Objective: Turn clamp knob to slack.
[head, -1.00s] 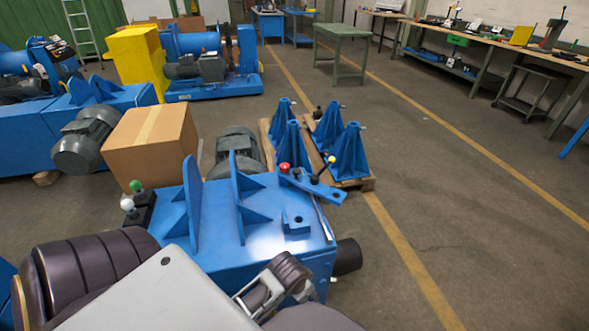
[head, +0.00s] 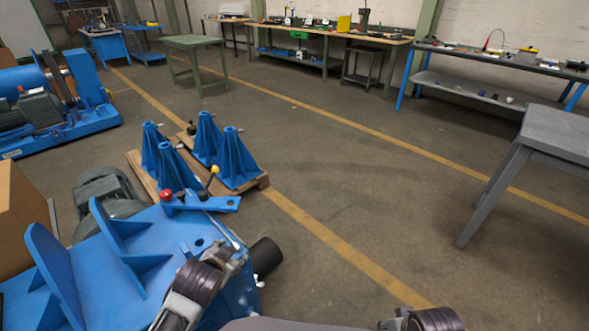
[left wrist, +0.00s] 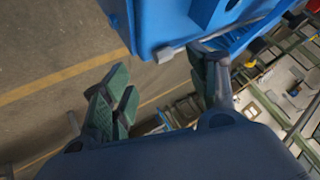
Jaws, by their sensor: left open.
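A blue machine base (head: 170,250) fills the lower left of the head view. On its far edge is a blue lever plate (head: 215,203) with a red ball knob (head: 166,195) and a yellow-tipped handle (head: 214,170). I cannot tell which part is the clamp knob. In the left wrist view, a grey rod with a rounded end (left wrist: 165,54) runs along the blue housing (left wrist: 165,20). My left gripper (left wrist: 160,80) is open and empty, its green-padded fingers below the housing, the right finger close to the rod; contact is unclear. My right gripper is not in view.
Blue stands (head: 205,150) on a wooden pallet (head: 262,182) stand behind the base. A cardboard box (head: 20,220) and a grey motor (head: 105,200) are at the left. A grey table (head: 560,135) stands at the right.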

